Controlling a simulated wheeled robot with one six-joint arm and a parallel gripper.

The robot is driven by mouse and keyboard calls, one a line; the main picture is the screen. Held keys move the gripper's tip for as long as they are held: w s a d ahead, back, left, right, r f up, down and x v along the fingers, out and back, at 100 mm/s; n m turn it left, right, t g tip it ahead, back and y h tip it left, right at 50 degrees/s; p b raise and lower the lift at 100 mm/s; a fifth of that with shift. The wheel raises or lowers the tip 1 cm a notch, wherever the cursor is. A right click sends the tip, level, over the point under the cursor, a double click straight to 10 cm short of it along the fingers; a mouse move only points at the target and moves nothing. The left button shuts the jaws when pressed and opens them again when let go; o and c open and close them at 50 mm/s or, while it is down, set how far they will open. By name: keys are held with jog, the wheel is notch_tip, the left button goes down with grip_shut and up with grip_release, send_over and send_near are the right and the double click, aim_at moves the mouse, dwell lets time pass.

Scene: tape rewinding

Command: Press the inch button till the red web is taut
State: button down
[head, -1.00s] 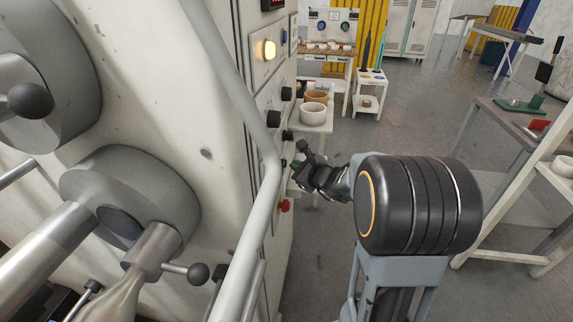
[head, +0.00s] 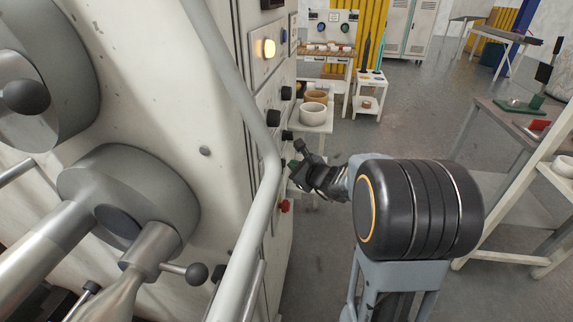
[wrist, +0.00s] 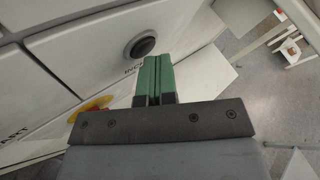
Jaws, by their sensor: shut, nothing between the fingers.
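In the wrist view the inch button (wrist: 143,47) is a round black button in a dark ring on a pale panel. Part of an "INCH" label shows below it, partly covered by my fingers. My gripper (wrist: 153,62) has its green fingertips shut together with nothing between them. The tips appear just below the button in the picture; I cannot tell the exact gap, but no contact shows. The red web is not seen in either view.
A red knob (head: 285,206) sits low on the panel. A lit yellowish lamp (head: 269,48) is higher up. The bent grey rail (head: 262,135) crosses in front of the panel. A white table with bowls (head: 314,113) stands beyond. Open floor lies right of the panel.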

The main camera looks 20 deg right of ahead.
jog(key=shift+s+d, duration=0.1)
jog(key=shift+d, duration=0.1)
jog(key=shift+s+d, duration=0.3)
jog(key=shift+d, duration=0.15)
jog(key=shift+s+d, duration=0.4)
jog(key=shift+d, duration=0.35)
jog(key=shift+s+d, duration=0.4)
jog(key=shift+d, duration=0.3)
jog(key=shift+s+d, duration=0.4)
jog(key=shift+d, duration=0.35)
